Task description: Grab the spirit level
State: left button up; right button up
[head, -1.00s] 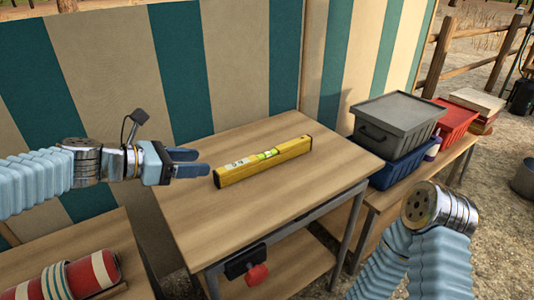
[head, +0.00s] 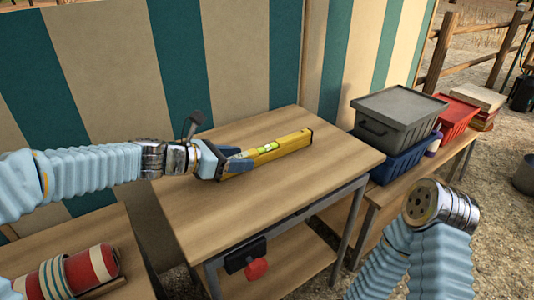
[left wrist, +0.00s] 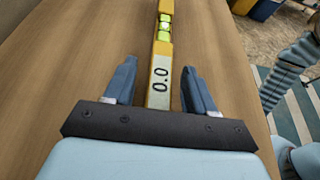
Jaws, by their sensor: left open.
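The yellow spirit level (head: 282,146) lies on the wooden table, with a green vial on its top. In the left wrist view the level (left wrist: 161,60) runs away from me, its near end marked "0.0". My left gripper (head: 236,166) is open at the level's left end. In the left wrist view its two blue fingers (left wrist: 158,88) stand on either side of that end, with a gap on each side. My right arm (head: 437,205) shows at the lower right, ending in a round metal wrist; no fingers of a right gripper are visible there.
The wooden table (head: 215,218) is otherwise clear. A grey lidded bin (head: 397,118) sits on a blue crate (head: 400,165) on the bench at the right, beside a red crate (head: 457,115). A red striped cylinder (head: 75,272) lies at lower left. A striped wall stands behind the table.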

pick_arm(q)
grip_shut()
jog(key=shift+r, duration=0.1)
